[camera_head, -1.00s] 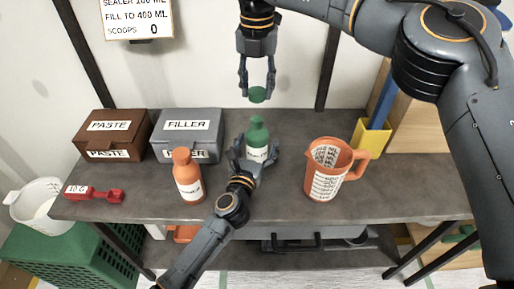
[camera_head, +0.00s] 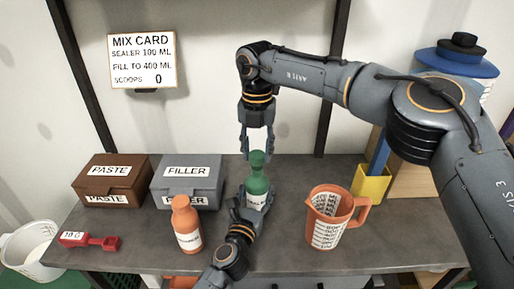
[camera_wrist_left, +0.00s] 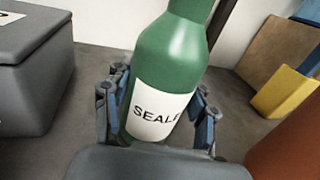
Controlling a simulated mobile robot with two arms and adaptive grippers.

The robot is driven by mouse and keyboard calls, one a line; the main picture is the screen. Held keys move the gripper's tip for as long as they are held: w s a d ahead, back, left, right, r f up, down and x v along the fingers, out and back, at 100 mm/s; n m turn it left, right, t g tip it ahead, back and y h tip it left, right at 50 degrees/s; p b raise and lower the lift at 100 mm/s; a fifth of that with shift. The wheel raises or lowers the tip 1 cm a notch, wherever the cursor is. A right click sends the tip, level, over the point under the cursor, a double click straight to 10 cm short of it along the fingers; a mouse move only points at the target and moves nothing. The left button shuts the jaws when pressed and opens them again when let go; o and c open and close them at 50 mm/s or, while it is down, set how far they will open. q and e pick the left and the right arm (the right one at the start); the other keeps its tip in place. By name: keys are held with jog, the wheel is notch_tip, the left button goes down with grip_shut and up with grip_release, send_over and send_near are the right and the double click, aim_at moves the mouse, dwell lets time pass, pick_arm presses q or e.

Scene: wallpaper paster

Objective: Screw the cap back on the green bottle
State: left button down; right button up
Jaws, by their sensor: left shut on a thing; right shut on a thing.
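The green bottle (camera_head: 257,183) stands upright on the grey bench. In the left wrist view the bottle (camera_wrist_left: 172,62) has a white label reading "SEAL…", and its top is out of the picture. My left gripper (camera_head: 254,202) is shut around the bottle's body, with fingers on both sides in the left wrist view (camera_wrist_left: 160,115). My right gripper (camera_head: 257,152) points straight down over the bottle, shut on the green cap (camera_head: 257,157). The cap is at the bottle's mouth; I cannot tell whether its thread is engaged.
An orange bottle (camera_head: 187,226) stands close left of my left arm. An orange measuring jug (camera_head: 326,216) stands to the right, with a yellow holder (camera_head: 371,186) behind it. The filler box (camera_head: 187,187), paste box (camera_head: 109,184) and red scoop (camera_head: 88,241) are at left.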

aim_at(257, 190)
jog(key=shift+f, duration=0.25)
jog(key=shift+f, duration=0.1)
jog(key=shift+f, duration=0.8)
jog(key=shift+f, duration=0.55)
dwell(0.4)
jog(key=m, duration=1.3)
jog(key=shift+m, duration=0.3)
jog(key=m, duration=1)
